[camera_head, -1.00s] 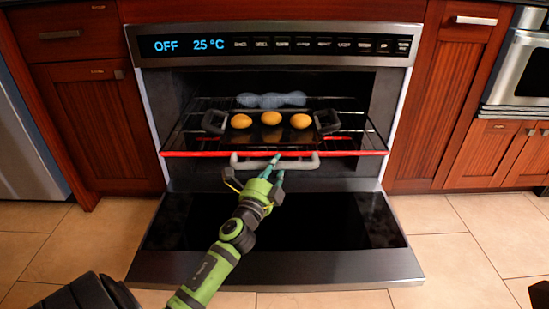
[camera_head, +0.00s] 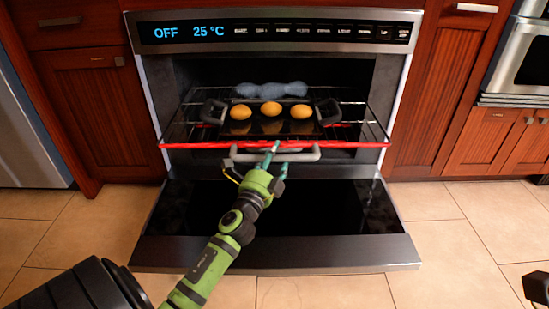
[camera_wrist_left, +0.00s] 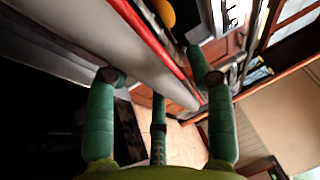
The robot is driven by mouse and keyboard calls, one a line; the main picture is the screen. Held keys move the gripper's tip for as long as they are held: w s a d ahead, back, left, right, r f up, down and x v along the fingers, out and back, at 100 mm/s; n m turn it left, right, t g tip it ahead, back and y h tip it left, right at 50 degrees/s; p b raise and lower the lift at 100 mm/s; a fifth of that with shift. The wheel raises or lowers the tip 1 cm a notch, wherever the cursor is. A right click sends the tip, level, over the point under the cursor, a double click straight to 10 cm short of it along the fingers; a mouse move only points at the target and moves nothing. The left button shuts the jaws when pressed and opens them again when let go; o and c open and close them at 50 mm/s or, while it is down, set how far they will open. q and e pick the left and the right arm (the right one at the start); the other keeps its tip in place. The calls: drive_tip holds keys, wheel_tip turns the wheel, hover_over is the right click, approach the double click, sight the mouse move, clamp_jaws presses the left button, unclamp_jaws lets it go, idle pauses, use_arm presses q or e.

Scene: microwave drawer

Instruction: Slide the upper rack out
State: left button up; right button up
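The upper rack (camera_head: 350,128) is partly out of the open oven, with a red front edge (camera_head: 350,145) and a grey bar handle (camera_head: 303,156) below it. My left gripper (camera_head: 273,162) is at the middle of that handle. In the left wrist view, the pale handle (camera_wrist_left: 150,65) runs diagonally between the fingers of the left gripper (camera_wrist_left: 160,95), with the red edge beside it. The fingers are closed around the bar, though their exact contact is partly hidden.
A black tray with two side handles (camera_head: 211,111) and yellow-orange round items (camera_head: 271,109) rests on the rack. A blue-grey lumpy item (camera_head: 271,90) lies behind. The oven door (camera_head: 275,252) is folded down below the rack.

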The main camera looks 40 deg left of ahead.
use_arm(q)
drive_tip(key=v, duration=1.2)
drive_tip(key=shift+d, duration=0.1)
